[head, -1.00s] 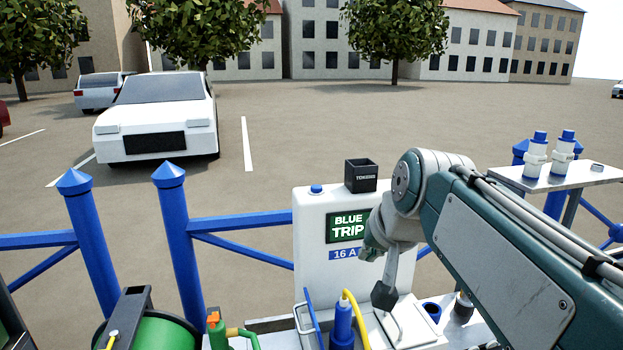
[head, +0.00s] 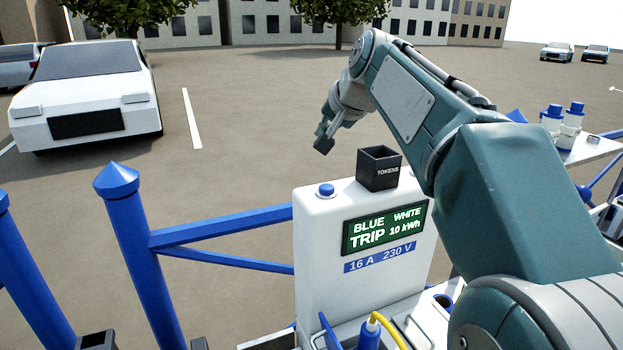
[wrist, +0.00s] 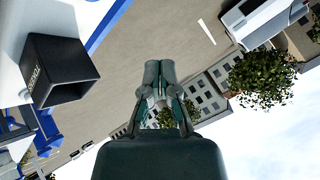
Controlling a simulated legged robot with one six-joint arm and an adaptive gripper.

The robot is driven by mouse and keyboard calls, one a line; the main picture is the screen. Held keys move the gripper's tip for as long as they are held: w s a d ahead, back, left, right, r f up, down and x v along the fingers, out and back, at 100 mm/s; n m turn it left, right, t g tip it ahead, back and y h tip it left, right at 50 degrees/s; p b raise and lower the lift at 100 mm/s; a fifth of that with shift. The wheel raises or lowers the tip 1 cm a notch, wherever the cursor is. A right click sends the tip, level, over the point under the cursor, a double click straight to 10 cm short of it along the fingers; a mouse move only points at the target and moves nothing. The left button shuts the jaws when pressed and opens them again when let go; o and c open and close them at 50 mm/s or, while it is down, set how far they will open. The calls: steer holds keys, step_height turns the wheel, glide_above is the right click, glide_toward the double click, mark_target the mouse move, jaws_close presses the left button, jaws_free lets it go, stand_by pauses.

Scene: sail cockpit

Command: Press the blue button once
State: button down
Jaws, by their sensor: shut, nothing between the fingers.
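The blue button (head: 326,190) is a small round cap on the left part of the white pedestal's top. The white pedestal (head: 318,240) stands upright. Its green screen (head: 385,228) reads "BLUE TRIP" and "WHITE 10 kWh". My gripper (head: 322,146) is in the air above the button in the head view, apart from it, tilted downward. In the wrist view my gripper (wrist: 160,66) has its fingers together with nothing between them. The button does not show in the wrist view.
A black open box marked "TOKENS" (head: 379,169) stands on the pedestal top, right of the button; it also shows in the wrist view (wrist: 62,70). A blue railing post (head: 135,260) stands left. A yellow cable (head: 390,325) hangs in front. White bottles (head: 568,130) stand on a shelf at right.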

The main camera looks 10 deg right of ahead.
mark_target(327, 188)
step_height(327, 188, down, 4)
steer(key=shift+r, duration=0.1)
steer(key=f, duration=0.2)
steer(key=d+f, duration=0.1)
steer(key=f, duration=0.1)
steer(key=shift+f, duration=0.2)
steer(key=shift+a+f, duration=0.2)
steer(key=shift+f, duration=0.05)
stand_by(0.3)
steer(key=shift+d, duration=0.1)
stand_by(0.4)
stand_by(0.7)
steer(key=shift+f, duration=0.35)
